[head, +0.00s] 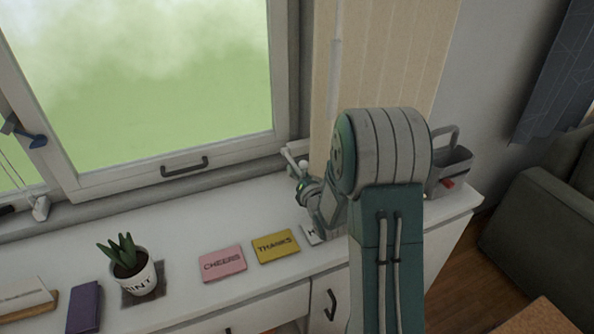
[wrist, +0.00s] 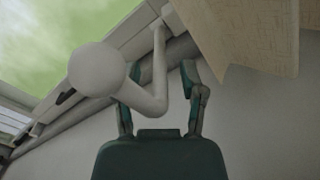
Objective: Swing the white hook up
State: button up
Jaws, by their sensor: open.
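The white hook (wrist: 150,97) is large in the wrist view. It has a round ball end at left, a bend in the middle and an arm running up to a mount near the window frame. My gripper (wrist: 160,74) is open, one finger on each side of the hook's bent part. The ball hides the left fingertip; I cannot tell whether either finger touches the hook. In the head view, the small pale hook (head: 303,164) shows just above my gripper (head: 298,178), at the back of the white counter, partly hidden by my arm.
The white counter (head: 190,221) holds a potted plant (head: 135,272), a pink card (head: 223,264), a yellow card (head: 276,246) and a purple book (head: 84,307). A grey caddy (head: 450,165) stands right of my arm. The window (head: 170,75) and a beige blind (head: 390,50) are behind.

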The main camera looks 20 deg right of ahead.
aim_at(296, 166)
jog(key=shift+w, duration=0.35)
grip_shut()
jog(key=shift+w+r+g, duration=0.1)
jog(key=shift+r+g, duration=0.9)
jog(key=shift+w+r+g, duration=0.25)
jog(key=shift+r+g, duration=0.7)
jog(key=shift+g, duration=0.35)
